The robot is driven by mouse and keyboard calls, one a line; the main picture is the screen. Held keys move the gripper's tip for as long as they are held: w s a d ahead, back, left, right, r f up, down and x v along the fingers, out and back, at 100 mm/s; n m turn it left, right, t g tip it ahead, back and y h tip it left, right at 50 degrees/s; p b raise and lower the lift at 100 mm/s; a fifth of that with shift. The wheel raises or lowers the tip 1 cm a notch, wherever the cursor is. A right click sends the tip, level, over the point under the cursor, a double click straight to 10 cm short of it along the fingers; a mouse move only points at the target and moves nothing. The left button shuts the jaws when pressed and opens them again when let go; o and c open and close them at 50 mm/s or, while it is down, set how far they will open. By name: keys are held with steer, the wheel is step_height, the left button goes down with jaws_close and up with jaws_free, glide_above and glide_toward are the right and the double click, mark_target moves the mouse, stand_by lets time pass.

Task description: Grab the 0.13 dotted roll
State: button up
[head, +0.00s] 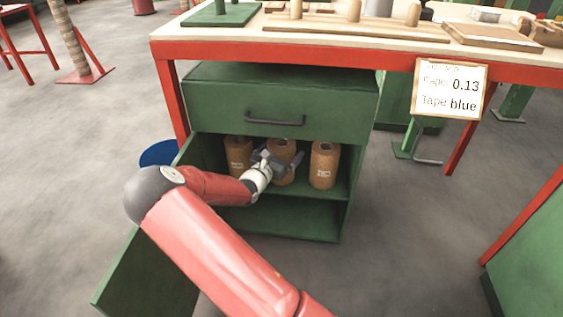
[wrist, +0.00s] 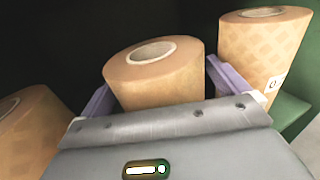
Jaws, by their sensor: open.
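Three brown paper rolls stand upright on the upper shelf of the green cabinet: a left roll (head: 236,150), a middle roll (head: 284,148) and a right roll (head: 324,160). My gripper (head: 277,162) is open at the middle roll. In the wrist view its two purple-grey fingers (wrist: 162,88) lie on either side of the middle roll (wrist: 155,78). I cannot tell whether they touch it. The right roll (wrist: 262,48) shows a pattern of pale diamonds and part of a white label. The left roll (wrist: 32,130) is partly cut off. The middle roll's label is hidden, and its pattern is too faint to name.
The cabinet (head: 280,98) has a closed drawer above the shelf and an open door (head: 150,275) at lower left. The red-edged workbench (head: 300,50) stands over it. A sign (head: 449,90) reads Paper 0.13, Tape blue. A blue bin (head: 158,153) stands left. The lower shelf looks empty.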

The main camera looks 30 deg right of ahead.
steer(key=c, duration=1.5)
steer(key=shift+o, duration=0.2)
steer(key=shift+r, duration=0.1)
